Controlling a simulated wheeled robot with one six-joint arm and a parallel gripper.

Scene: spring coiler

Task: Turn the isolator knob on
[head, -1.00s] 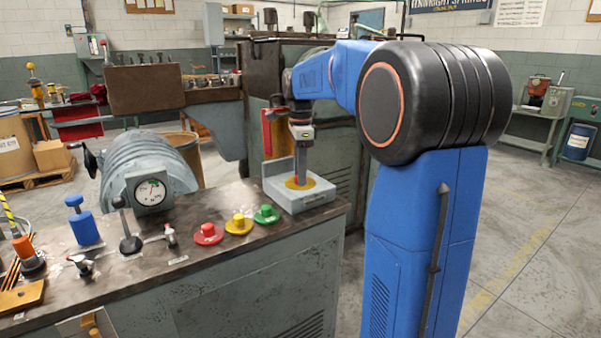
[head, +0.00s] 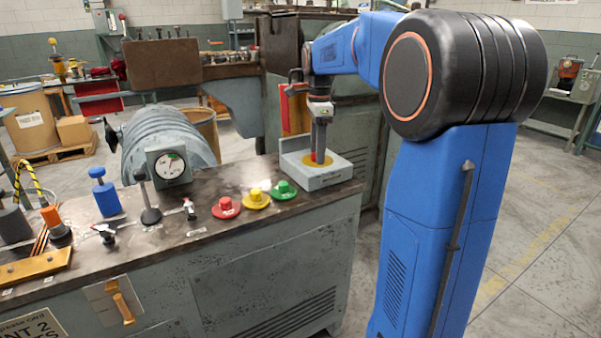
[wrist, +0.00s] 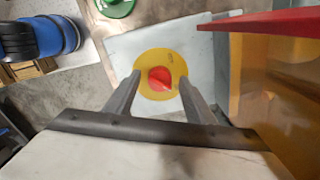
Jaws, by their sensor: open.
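The isolator is a grey box (head: 322,178) at the right end of the bench, with a yellow disc (wrist: 144,75) on its top face. A red knob (wrist: 161,78) sits in the middle of the disc. My gripper (wrist: 158,88) points down over the disc, with its two fingers apart, one on each side of the red knob. In the head view my gripper (head: 319,158) hides most of the knob. I cannot tell whether the fingers touch the knob.
Red (head: 226,208), yellow (head: 256,199) and green (head: 284,190) buttons stand left of the box. A gauge (head: 170,164) and levers stand farther left. In the wrist view a red and yellow panel (wrist: 275,70) rises close on the right.

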